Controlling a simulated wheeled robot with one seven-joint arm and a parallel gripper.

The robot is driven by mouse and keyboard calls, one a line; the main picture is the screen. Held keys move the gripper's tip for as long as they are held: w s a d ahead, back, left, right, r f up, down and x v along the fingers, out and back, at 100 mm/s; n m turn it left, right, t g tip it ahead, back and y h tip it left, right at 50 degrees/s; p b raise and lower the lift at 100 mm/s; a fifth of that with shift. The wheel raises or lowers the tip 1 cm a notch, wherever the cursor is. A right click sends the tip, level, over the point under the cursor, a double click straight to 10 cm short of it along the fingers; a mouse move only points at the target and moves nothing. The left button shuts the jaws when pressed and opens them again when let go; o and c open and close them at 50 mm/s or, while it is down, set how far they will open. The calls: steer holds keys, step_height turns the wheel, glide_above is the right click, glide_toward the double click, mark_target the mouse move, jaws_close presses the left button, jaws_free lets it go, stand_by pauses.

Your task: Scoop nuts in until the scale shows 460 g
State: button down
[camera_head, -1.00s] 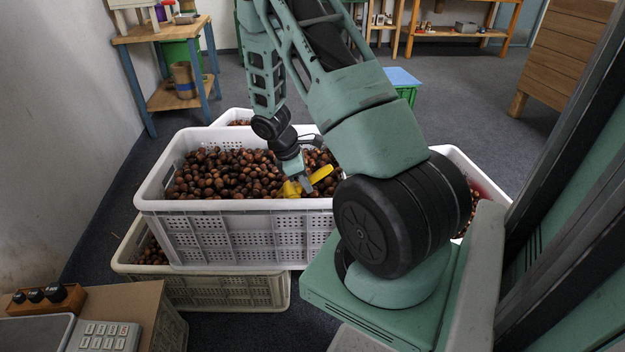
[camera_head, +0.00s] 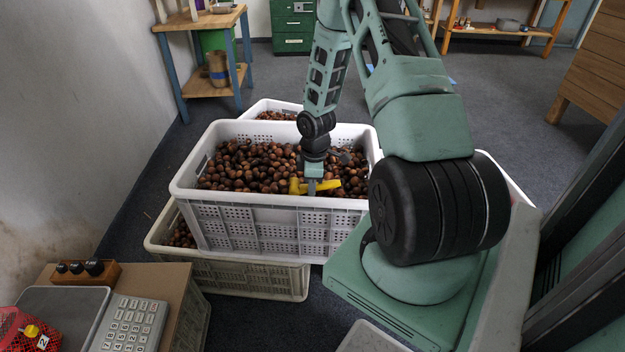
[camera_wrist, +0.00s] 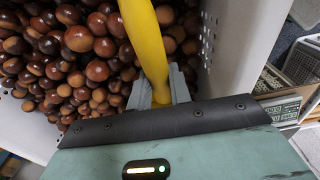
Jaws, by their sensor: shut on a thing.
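My gripper (camera_head: 311,187) is shut on a yellow scoop handle (camera_head: 329,185) at the near side of the upper white crate (camera_head: 250,212). The wrist view shows the yellow handle (camera_wrist: 147,45) between my grey fingers (camera_wrist: 160,90), above the chestnuts (camera_wrist: 70,60). The scoop's bowl is out of view or hidden. Chestnuts (camera_head: 245,165) fill much of the crate. The scale (camera_head: 70,312) with its keypad (camera_head: 130,325) stands at the lower left; no weight reading can be made out. A red mesh bag (camera_head: 22,335) with a yellow tag lies at the scale's left edge.
Another crate (camera_head: 240,275) with chestnuts stands under the white one, and one more (camera_head: 272,106) is behind. A wooden block with black knobs (camera_head: 85,272) sits behind the scale. A wooden workbench (camera_head: 205,20) stands at the back left. Grey floor is open at the back right.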

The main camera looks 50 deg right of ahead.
steer(key=shift+s+d+r+t+p, duration=0.1)
steer(key=shift+r+t+p, duration=0.3)
steer(key=shift+r+p, duration=0.45)
steer(key=shift+t+y, duration=0.4)
steer(key=shift+y, duration=0.2)
steer(key=p+v, duration=0.6)
steer(key=p, duration=0.2)
steer(key=shift+r, duration=0.35)
